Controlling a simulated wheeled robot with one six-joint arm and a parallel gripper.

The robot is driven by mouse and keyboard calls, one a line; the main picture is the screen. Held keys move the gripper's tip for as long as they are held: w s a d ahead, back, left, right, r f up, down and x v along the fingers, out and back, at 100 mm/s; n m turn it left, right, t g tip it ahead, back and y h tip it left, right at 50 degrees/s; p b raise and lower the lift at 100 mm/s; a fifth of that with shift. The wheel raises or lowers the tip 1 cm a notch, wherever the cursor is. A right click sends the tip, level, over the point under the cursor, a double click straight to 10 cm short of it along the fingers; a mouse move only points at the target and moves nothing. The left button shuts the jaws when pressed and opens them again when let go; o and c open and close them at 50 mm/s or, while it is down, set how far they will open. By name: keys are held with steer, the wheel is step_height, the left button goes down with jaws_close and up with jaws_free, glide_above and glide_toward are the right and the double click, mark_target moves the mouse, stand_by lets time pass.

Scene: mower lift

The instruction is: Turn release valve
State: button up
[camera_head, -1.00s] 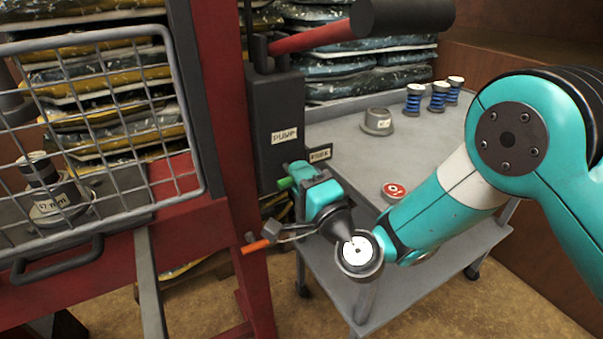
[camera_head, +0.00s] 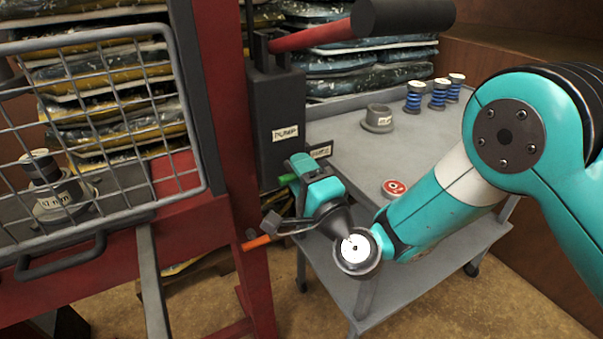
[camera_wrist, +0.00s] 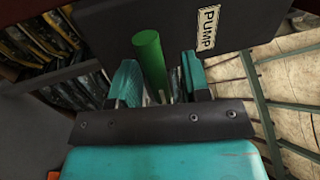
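The release valve's green handle (camera_head: 288,178) sticks out at the foot of the dark pump block (camera_head: 275,115), beside my gripper (camera_head: 298,167). In the wrist view the green handle (camera_wrist: 149,58) stands slightly tilted between the two teal fingers of my gripper (camera_wrist: 160,78). It is nearer the left finger, with a visible gap to the right finger. The fingers are apart, so my gripper is open around the handle. The handle's lower end is hidden behind the gripper body.
A red press frame (camera_head: 258,285) with a wire guard (camera_head: 110,125) stands at the left. An orange-tipped bar (camera_head: 257,242) lies close below my gripper. A grey cart (camera_head: 345,140) carries a grey ring, several blue-and-white parts and a red button-like disc (camera_head: 395,188).

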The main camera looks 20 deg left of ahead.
steer(key=shift+d+f, duration=0.1)
steer(key=shift+f, duration=0.05)
steer(key=b+v, duration=1.7)
steer(key=b, duration=0.5)
steer(key=shift+s, duration=0.1)
